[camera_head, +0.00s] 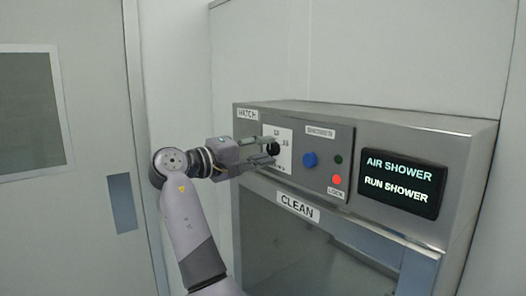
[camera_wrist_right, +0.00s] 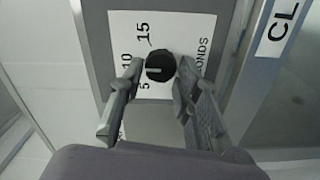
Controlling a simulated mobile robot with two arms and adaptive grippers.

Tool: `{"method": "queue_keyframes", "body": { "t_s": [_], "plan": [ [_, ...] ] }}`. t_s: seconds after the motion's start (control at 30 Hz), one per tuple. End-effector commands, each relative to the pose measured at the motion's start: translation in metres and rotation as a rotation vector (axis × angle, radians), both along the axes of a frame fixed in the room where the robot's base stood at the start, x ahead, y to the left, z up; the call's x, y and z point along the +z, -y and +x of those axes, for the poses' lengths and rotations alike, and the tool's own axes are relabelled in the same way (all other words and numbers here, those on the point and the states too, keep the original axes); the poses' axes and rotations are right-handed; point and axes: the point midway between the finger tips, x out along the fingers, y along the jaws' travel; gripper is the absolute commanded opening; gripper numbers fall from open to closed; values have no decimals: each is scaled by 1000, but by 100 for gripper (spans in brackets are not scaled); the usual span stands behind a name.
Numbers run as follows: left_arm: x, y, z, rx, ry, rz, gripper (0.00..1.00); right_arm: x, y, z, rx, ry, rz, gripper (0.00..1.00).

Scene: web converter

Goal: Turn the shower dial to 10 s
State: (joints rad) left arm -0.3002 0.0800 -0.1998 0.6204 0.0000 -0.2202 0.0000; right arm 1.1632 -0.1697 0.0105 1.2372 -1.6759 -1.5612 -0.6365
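The shower dial is a round black knob (camera_head: 272,148) on a white scale plate (camera_head: 284,165) at the left of the grey hatch panel. In the right wrist view the knob (camera_wrist_right: 161,66) carries a pale line pointing left, roughly toward the 10 mark (camera_wrist_right: 127,61). The marks 5 and 15 also show. My right gripper (camera_head: 265,152) has its fingers on either side of the knob. In the wrist view the fingertips (camera_wrist_right: 160,70) are apart, with narrow gaps at the knob, so it appears open around it. My left gripper is not in view.
Right of the dial are a blue button (camera_head: 309,160), a green button (camera_head: 338,159), a red LOCK light (camera_head: 337,180) and a black AIR SHOWER display (camera_head: 401,184). A hatch window (camera_head: 300,250) is below. A grey door (camera_head: 80,190) stands left.

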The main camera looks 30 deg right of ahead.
Motion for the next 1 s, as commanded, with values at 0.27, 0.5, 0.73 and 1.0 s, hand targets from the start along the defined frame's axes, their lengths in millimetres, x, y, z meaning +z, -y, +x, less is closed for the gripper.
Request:
{"method": "queue_keyframes", "body": {
  "t_s": [0.27, 0.5, 0.73, 1.0],
  "plan": [
    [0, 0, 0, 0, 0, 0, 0, 0, 0, 0, -1, 0, 1, 48],
    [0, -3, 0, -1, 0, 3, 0, 0, 0, 0, -2, 1, 1, 48],
    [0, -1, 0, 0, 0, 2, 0, 0, -25, -2, 1, 1, 1, 48],
    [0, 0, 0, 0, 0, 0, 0, 0, -83, -6, 2, -1, 1, 48]
  ]
}}
